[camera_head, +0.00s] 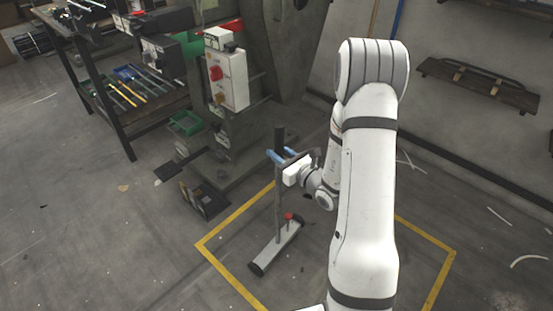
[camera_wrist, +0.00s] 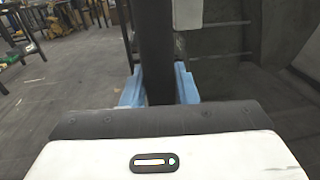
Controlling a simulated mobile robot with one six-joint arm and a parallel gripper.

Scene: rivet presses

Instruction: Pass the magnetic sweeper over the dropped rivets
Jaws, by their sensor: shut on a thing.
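The magnetic sweeper (camera_head: 277,248) has a long light-grey head with dark ends, a red knob and an upright pole with a dark top. Its head is low at the floor inside a yellow outline; whether it touches the floor I cannot tell. My gripper (camera_head: 277,157) is shut on the upper pole with its blue fingers. In the wrist view the dark pole (camera_wrist: 156,50) stands upright between the fingertips of my gripper (camera_wrist: 158,88). Tiny pale specks dot the floor; they are too small to tell as rivets.
The yellow floor outline (camera_head: 227,277) surrounds the sweeper head. A press with a red-and-white control box (camera_head: 228,80) stands behind. A tool bench (camera_head: 150,112) is at the back left. The left floor is mostly clear.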

